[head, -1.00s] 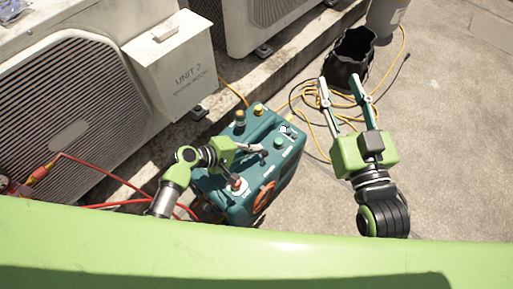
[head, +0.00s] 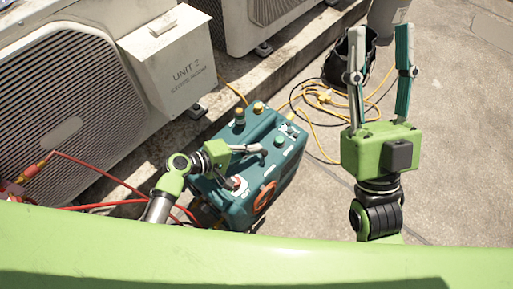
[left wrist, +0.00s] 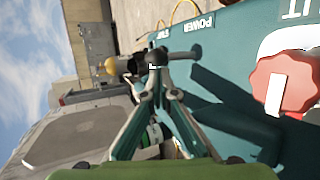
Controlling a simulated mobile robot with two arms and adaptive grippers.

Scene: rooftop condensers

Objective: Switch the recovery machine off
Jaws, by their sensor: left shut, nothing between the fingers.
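The recovery machine (head: 232,205) is a teal box on the rooftop floor by the condensers. My left gripper (head: 262,149) reaches over its top from the left, with its fingers together and empty. In the left wrist view, the fingertips (left wrist: 155,66) are at a dark grey lever-like part (left wrist: 184,54) close to the "POWER" label (left wrist: 195,23); I cannot tell whether they touch. A red knob (left wrist: 290,84) with a white mark sits on the panel at the right. My right gripper (head: 380,32) is open and empty, off to the right of the machine.
A yellow hose (head: 318,140) and a black bucket-like container (head: 342,70) lie behind. The concrete at right is open.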

